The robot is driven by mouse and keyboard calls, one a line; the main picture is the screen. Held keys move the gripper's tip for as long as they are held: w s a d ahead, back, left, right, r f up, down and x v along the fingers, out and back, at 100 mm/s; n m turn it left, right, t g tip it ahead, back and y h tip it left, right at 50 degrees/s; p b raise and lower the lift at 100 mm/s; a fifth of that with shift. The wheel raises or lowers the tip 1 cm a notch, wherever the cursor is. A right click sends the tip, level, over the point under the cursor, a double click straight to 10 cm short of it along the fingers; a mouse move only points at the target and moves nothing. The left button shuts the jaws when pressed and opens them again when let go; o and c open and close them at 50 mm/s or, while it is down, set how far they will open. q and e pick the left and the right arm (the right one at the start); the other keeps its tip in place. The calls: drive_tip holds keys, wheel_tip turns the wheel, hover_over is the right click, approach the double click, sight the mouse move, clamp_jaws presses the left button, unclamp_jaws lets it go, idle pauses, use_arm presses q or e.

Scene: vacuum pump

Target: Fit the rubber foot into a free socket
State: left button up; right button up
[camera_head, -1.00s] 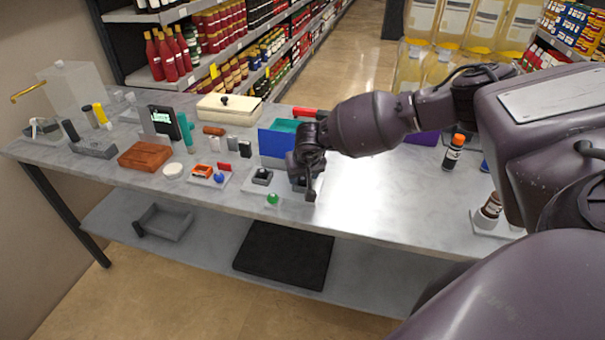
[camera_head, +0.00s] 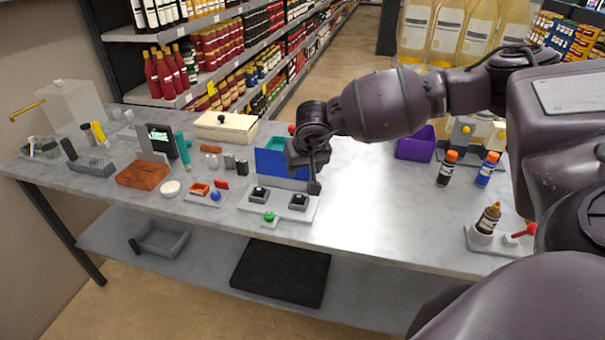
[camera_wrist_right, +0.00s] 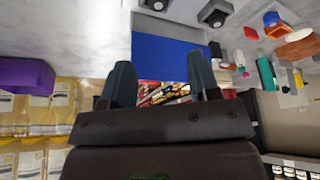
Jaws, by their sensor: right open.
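A white plate (camera_head: 278,205) with two dark square sockets lies near the table's front edge. The left socket (camera_head: 258,194) and right socket (camera_head: 298,201) each show a black piece or dark centre; I cannot tell which is a rubber foot. Their dark blocks also show at the top of the wrist view, one at left (camera_wrist_right: 154,4) and one at right (camera_wrist_right: 215,13). My right gripper (camera_head: 308,178) is above and behind the right socket, apart from the plate. In the wrist view its fingers (camera_wrist_right: 161,82) are spread with nothing between them. My left gripper is not in view.
A blue panel (camera_head: 282,168) stands just behind the plate, close to my right gripper. A green knob (camera_head: 269,216) sits at the plate's front. Small items crowd the left. A purple bin (camera_head: 415,147) and bottles (camera_head: 447,168) stand right; the table between is clear.

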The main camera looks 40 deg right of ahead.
drive_tip(key=s+a+f+m+g+y, duration=0.2)
drive_tip(key=s+a+f+m+y, duration=0.25)
drive_tip(key=a, duration=0.55)
drive_tip(key=s+a+f+m+g+y, duration=0.1)
drive_tip(key=s+a+f+m+y, duration=0.3)
drive_tip(key=a, duration=0.6)
drive_tip(key=s+a+r+m+t+y, duration=0.2)
drive_tip(key=s+a+r+m+y, duration=0.15)
drive_tip(key=a+m+y, duration=0.65)
drive_tip(key=s+d+f+m+t+h, duration=0.1)
drive_tip(key=d+f+m+t+h, duration=0.25)
drive_tip(key=m, duration=0.85)
drive_tip(key=s+d+f+m+t+h, duration=0.15)
drive_tip(key=d+m+t+h, duration=0.3)
drive_tip(key=m, duration=0.75)
drive_tip(key=d+f+m+t+h, duration=0.3)
drive_tip(key=d+m+t+h, duration=0.15)
drive_tip(key=m, duration=0.75)
drive_tip(key=s+d+f+m+g+h, duration=0.4)
drive_tip(key=s+d+f+m, duration=0.4)
drive_tip(key=m, duration=0.5)
wheel_tip(320, 180, down, 2)
drive_tip(key=s, duration=0.3)
drive_tip(key=shift+d+h, duration=0.25)
drive_tip(key=shift+h, duration=0.15)
